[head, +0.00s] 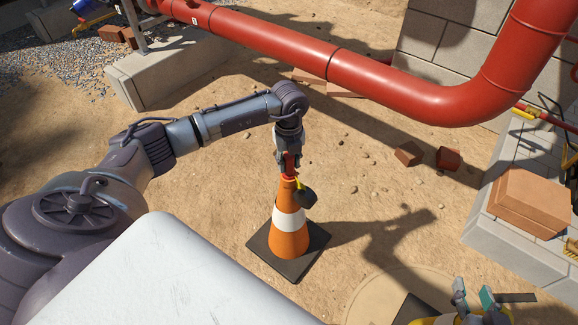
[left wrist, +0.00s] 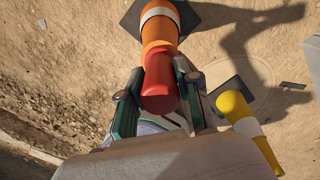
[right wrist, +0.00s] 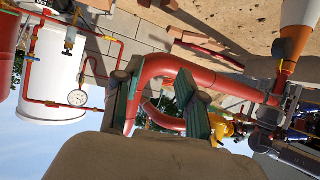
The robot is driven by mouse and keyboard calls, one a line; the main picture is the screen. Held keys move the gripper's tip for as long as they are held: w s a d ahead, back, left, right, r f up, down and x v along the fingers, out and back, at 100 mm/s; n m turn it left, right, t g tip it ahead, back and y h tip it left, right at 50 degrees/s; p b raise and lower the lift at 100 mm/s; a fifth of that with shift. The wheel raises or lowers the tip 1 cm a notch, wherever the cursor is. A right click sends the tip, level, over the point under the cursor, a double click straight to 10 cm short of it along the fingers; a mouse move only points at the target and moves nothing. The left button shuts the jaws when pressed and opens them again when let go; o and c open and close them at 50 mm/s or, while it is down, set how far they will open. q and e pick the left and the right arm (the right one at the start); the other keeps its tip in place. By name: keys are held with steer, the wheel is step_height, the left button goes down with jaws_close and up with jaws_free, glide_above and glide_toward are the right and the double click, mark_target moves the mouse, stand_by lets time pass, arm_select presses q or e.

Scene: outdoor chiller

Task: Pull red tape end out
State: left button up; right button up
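An orange cone (head: 289,232) with a white band stands upright on a black square base. A red cylindrical piece (left wrist: 160,82), apparently the red tape end, sits at the cone's top. My left gripper (head: 289,163) is over the cone top, its fingers closed in on both sides of the red piece. The contact surfaces are partly hidden. A small yellow and black part (head: 307,198) hangs beside the cone top. My right gripper (head: 474,301) is at the lower right of the head view, open and empty; its spread fingers show in the right wrist view (right wrist: 160,85).
A second, yellow cone with a white band (left wrist: 238,115) stands to the right in the left wrist view. A big red pipe (head: 400,92) crosses behind. Bricks (head: 530,200) lie on a block ledge at right. Sandy ground around the orange cone is mostly clear.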

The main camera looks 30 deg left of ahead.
arm_select(q)
jaws_close()
steer(key=shift+r, duration=0.1)
arm_select(e)
steer(key=shift+s+f, duration=0.15)
steer(key=shift+f, duration=0.05)
steer(key=shift+s+d+f+g, duration=0.15)
steer(key=shift+f+g, duration=0.05)
steer(key=shift+g, duration=0.1)
arm_select(q)
steer(key=shift+r, duration=0.15)
arm_select(e)
steer(key=shift+s+d+f+g, duration=0.2)
steer(key=shift+s+f+g, duration=0.15)
steer(key=shift+s+g, duration=0.05)
arm_select(q)
steer(key=shift+p, duration=0.3)
arm_select(e)
steer(key=shift+s+f, duration=0.2)
arm_select(q)
steer(key=shift+r, duration=0.15)
arm_select(e)
steer(key=shift+s+d+f+g+h, duration=0.2)
steer(key=shift+s+f+g+h, duration=0.1)
steer(key=shift+g, duration=0.1)
steer(key=shift+s+f, duration=0.15)
steer(key=shift+s, duration=0.05)
